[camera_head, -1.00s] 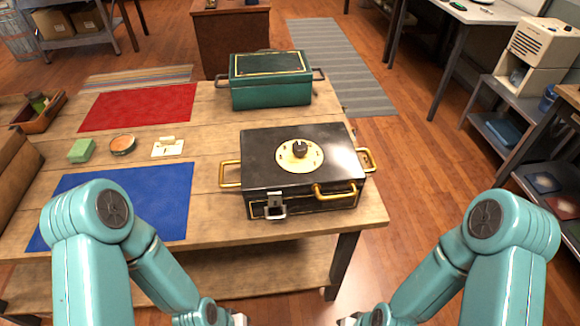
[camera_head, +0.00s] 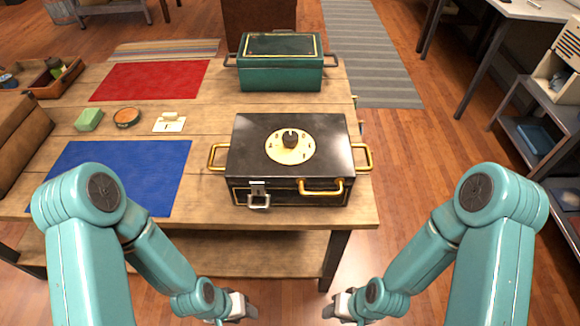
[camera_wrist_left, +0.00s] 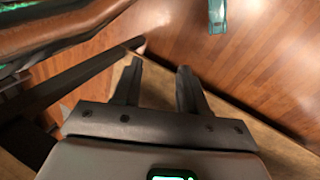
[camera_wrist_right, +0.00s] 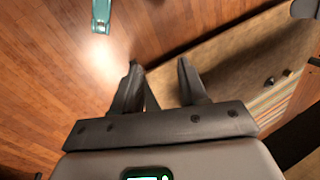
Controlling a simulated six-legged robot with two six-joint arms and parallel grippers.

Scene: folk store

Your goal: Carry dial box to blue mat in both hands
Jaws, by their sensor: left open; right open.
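The dial box (camera_head: 325,157) is black with a cream dial on its lid, gold handles at its left and right sides, and a latch and another gold handle on its front. It sits near the front right of the wooden table. The blue mat (camera_head: 122,172) lies flat to its left, its lower left part hidden by my left arm. My left gripper (camera_head: 250,309) and my right gripper (camera_head: 330,309) are low in front of the table, apart from the box. Both are open and empty, and their spread fingers show in the left wrist view (camera_wrist_left: 158,80) and right wrist view (camera_wrist_right: 160,75).
A green box (camera_head: 281,72) stands behind the dial box. A red mat (camera_head: 150,80), a green block (camera_head: 88,120), a round tin (camera_head: 127,116) and a card (camera_head: 169,125) lie to the left. The table's front edge is between my grippers and the box.

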